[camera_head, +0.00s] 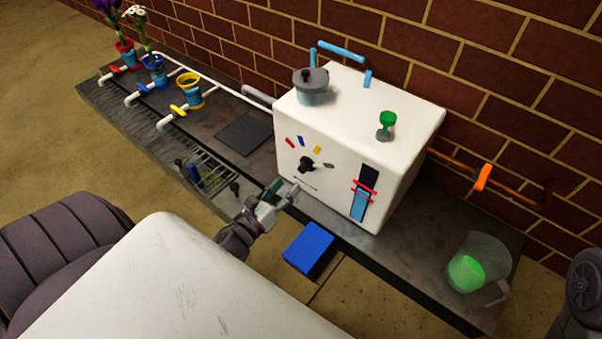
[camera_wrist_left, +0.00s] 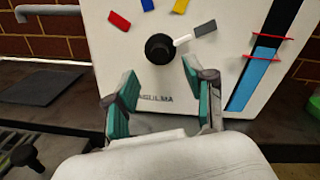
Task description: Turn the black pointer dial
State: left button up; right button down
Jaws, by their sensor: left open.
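The black pointer dial (camera_head: 306,164) is on the front face of the white box (camera_head: 417,118). In the left wrist view the dial (camera_wrist_left: 159,48) has a white pointer (camera_wrist_left: 183,40) directed right and slightly up, toward a grey mark (camera_wrist_left: 205,28). Red, blue and yellow marks lie around it to the left and above. My left gripper (camera_head: 283,196) is open and empty, just in front of and below the dial. In the wrist view its fingers (camera_wrist_left: 160,95) stand on either side below the dial, not visibly touching it. My right gripper is not in view.
A blue block (camera_head: 309,248) is at the bench's front edge. Three coloured vases with valves (camera_head: 188,92) stand at left. A clear jug with green contents (camera_head: 478,262) stands at right. A grey pot (camera_head: 311,88) and a green knob (camera_head: 386,120) are on the box top.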

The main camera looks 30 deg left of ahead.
aim_at(301, 171)
pick_arm(q)
jog(key=w+b, duration=0.1)
jog(key=w, duration=0.6)
jog(key=shift+d+b, duration=0.1)
jog(key=shift+b, duration=0.3)
grip_shut()
